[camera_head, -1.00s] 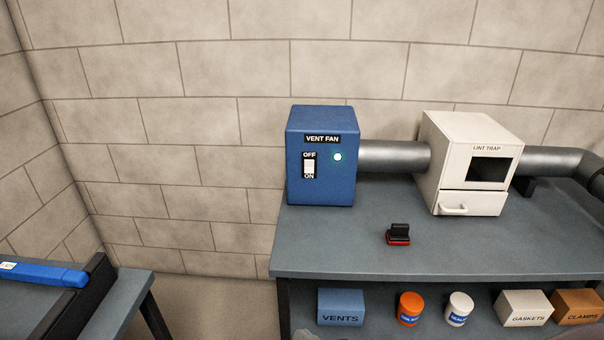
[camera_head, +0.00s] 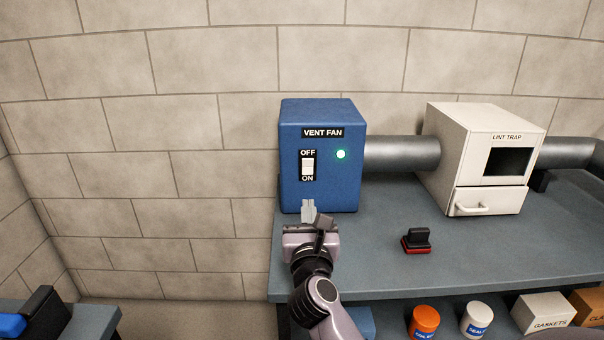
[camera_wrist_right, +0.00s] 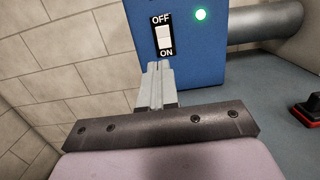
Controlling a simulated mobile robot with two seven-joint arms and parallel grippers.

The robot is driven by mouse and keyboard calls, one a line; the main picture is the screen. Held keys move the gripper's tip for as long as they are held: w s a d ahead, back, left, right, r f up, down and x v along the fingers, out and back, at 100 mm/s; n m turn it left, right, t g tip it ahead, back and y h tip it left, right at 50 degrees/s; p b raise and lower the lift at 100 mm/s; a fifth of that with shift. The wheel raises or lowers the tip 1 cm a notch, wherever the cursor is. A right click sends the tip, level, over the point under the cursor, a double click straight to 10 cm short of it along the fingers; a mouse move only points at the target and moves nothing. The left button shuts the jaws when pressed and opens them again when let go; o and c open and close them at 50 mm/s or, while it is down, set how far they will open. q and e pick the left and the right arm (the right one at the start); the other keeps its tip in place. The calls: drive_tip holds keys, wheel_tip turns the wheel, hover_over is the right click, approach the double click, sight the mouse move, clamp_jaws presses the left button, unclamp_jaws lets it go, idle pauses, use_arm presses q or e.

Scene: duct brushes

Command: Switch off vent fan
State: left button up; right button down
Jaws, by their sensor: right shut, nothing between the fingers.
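The blue vent fan box (camera_head: 340,190) stands on the grey bench against the wall. Its white rocker switch (camera_head: 308,167) sits between an OFF label above and an ON label below; it also shows in the right wrist view (camera_wrist_right: 164,37). The round light (camera_head: 341,154) beside it glows green. My right gripper (camera_head: 308,204) is shut and empty, in front of the box and below the switch. In the right wrist view its fingers (camera_wrist_right: 157,68) point up toward the switch, just under the ON label. I cannot tell whether they touch the box. My left gripper is out of view.
A grey duct (camera_head: 402,153) joins the box to the white lint trap (camera_head: 449,165). A red and black object (camera_head: 416,241) lies on the bench (camera_head: 375,260). Orange (camera_head: 424,321) and white (camera_head: 476,319) jars stand below. A blue item (camera_head: 12,325) is at lower left.

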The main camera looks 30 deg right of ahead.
idle(0.3)
approach(305, 163)
drive_tip(key=x, duration=0.7)
drive_tip(key=shift+s+b, duration=0.1)
drive_tip(key=shift+b, duration=0.25)
